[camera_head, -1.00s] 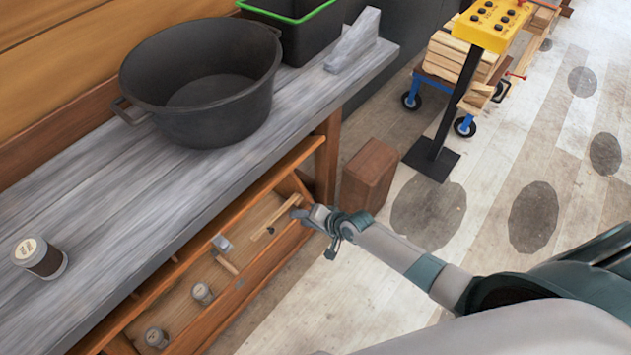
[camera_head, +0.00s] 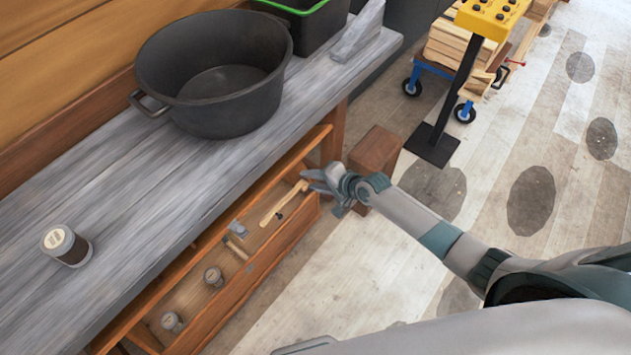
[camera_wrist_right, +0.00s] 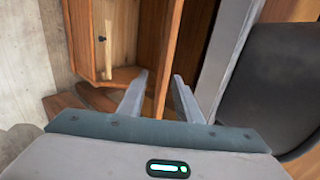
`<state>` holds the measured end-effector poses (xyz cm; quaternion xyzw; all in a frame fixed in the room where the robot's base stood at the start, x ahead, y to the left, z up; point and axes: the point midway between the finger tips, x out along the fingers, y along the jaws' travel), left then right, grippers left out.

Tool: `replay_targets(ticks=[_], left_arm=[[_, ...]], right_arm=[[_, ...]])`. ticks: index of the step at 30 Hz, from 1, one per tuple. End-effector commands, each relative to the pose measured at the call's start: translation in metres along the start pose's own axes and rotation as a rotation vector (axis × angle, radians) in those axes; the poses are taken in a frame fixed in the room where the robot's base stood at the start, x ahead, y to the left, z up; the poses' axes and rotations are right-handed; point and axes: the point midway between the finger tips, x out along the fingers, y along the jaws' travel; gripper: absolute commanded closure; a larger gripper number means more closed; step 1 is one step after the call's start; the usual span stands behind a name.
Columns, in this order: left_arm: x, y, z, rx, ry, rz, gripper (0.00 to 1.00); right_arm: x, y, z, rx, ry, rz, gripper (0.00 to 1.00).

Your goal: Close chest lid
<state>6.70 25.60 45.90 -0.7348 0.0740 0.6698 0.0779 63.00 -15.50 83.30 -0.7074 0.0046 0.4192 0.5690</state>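The open wooden chest (camera_head: 245,279) sits low under the front edge of the workbench, with a wooden-handled tool and small jars inside. A long brown board (camera_head: 275,180), seemingly its raised lid, runs along the bench side. My right gripper (camera_head: 308,180) is at the chest's far right end, open and empty. In the right wrist view its fingers (camera_wrist_right: 158,92) are spread, with the upright board's edge (camera_wrist_right: 168,55) showing beyond the gap between them. I cannot tell whether they touch it. The chest interior (camera_wrist_right: 122,40) shows to the left. My left gripper is not in view.
The grey workbench (camera_head: 110,220) holds a large black pot (camera_head: 215,110), a small jar (camera_head: 68,248) and a black bin (camera_head: 315,25). A brown wooden block (camera_head: 375,152) stands on the floor just beyond my right gripper.

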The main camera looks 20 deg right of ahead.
Motion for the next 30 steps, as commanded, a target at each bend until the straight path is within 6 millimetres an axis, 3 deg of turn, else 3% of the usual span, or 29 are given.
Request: replay_targets(ticks=[15,21,30], left_arm=[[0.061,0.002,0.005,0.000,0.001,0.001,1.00],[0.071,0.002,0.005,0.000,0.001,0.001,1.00],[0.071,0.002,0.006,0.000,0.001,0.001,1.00]], right_arm=[[0.067,0.004,0.000,0.000,0.000,-0.001,0.69],[0.078,0.002,0.000,0.000,0.000,0.000,0.69],[0.079,0.001,0.000,0.000,0.000,0.001,0.69]])
